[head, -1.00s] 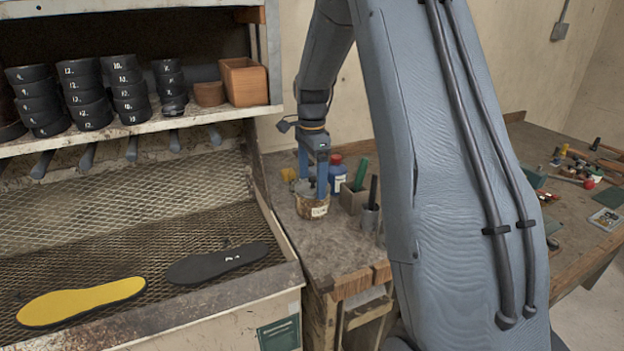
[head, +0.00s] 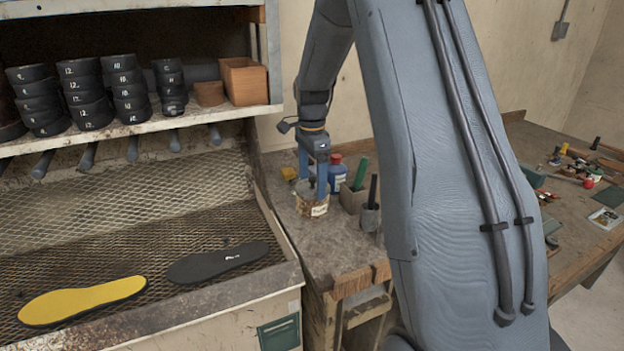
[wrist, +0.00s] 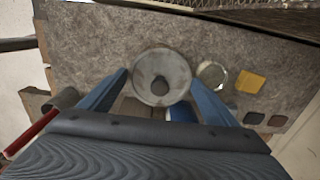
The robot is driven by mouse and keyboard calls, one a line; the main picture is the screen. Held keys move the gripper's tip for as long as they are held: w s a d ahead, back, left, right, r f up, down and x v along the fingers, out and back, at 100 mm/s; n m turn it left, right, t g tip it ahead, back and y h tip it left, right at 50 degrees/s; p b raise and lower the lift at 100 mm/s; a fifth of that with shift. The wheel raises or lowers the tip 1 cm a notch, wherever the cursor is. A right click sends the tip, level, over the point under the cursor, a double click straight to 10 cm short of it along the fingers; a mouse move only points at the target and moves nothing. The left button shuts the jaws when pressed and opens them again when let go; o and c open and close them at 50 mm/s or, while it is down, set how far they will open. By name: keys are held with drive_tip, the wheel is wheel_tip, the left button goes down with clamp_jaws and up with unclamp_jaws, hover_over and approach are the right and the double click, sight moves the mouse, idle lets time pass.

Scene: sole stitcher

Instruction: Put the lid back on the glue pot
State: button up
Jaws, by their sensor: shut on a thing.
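My gripper (head: 312,188) is at the glue pot (head: 315,207), a brown pot with a pale label on the bench, left of my arm. In the wrist view my gripper's blue fingers (wrist: 160,92) stand on either side of the lid, a round grey disc (wrist: 146,62) with a dark knob in the middle. The jaws are shut on the lid. The lid is level over the pot's mouth and hides it in the wrist view. I cannot tell whether it touches the pot's rim.
A blue bottle with a red cap (head: 338,176), a grey box with a green item (head: 352,198) and a grey cup (head: 370,218) stand close right of the pot. A yellow piece (wrist: 250,82) lies beside it. The bench front is clear; a mesh tray (head: 120,235) is left.

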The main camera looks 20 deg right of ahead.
idle(0.3)
drive_tip(key=o, duration=1)
drive_tip(key=shift+r+p, duration=2.1)
drive_tip(key=shift+r, duration=1.4)
drive_tip(key=shift+c, duration=0.3)
clamp_jaws()
drive_tip(key=shift+f, duration=0.25)
